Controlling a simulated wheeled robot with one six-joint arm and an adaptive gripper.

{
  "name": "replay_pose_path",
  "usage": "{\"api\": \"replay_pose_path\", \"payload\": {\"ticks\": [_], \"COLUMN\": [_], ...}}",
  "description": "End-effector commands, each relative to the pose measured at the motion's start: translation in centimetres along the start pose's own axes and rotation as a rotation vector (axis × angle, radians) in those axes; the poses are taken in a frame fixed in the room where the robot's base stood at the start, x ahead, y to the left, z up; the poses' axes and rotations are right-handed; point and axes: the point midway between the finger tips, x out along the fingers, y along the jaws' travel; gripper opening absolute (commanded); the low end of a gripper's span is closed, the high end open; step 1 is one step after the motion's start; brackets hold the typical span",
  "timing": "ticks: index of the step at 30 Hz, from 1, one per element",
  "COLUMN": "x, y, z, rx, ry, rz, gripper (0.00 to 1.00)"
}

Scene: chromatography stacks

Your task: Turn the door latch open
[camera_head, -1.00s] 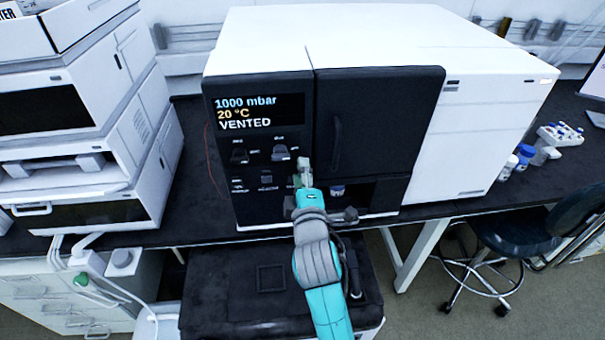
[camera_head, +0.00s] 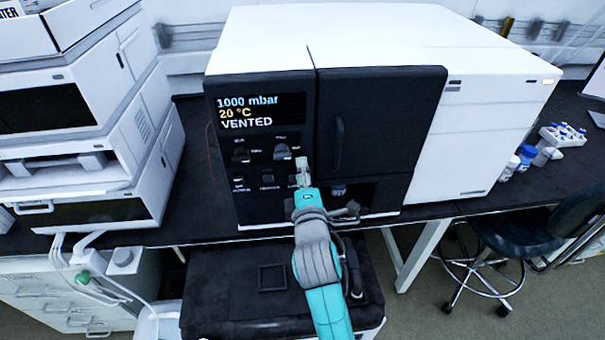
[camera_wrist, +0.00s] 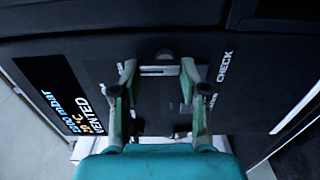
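The dark door (camera_head: 378,125) of the white instrument is shut, with a vertical handle (camera_head: 338,142) on its left side. My gripper (camera_head: 302,174) is at the control panel's lower right, just left of the door. In the wrist view my gripper's (camera_wrist: 159,70) two fingers stand apart, one toward the display side and one toward the CHECK label. A pale bar (camera_wrist: 158,71) with a dark round knob (camera_wrist: 165,56) sits between the fingertips. It looks like the latch, but I cannot tell whether the fingers touch it. My gripper hides this spot in the head view.
The display (camera_head: 260,112) reads 1000 mbar, 20 °C, VENTED. Other levers (camera_head: 282,152) sit above my gripper. A stack of white modules (camera_head: 75,120) stands at left. Vials (camera_head: 526,155) and a stool (camera_head: 540,230) are at right.

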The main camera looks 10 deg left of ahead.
Motion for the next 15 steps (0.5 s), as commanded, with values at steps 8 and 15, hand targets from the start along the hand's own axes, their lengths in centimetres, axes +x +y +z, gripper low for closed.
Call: {"api": "replay_pose_path", "payload": {"ticks": [8,15], "x": [-0.01,-0.64], "y": [-0.07,-0.12], "z": [-0.02,-0.03], "rx": [0.0,0.0], "ry": [0.0,0.0], "rz": [-0.001,-0.002], "gripper": [0.69,0.69]}}
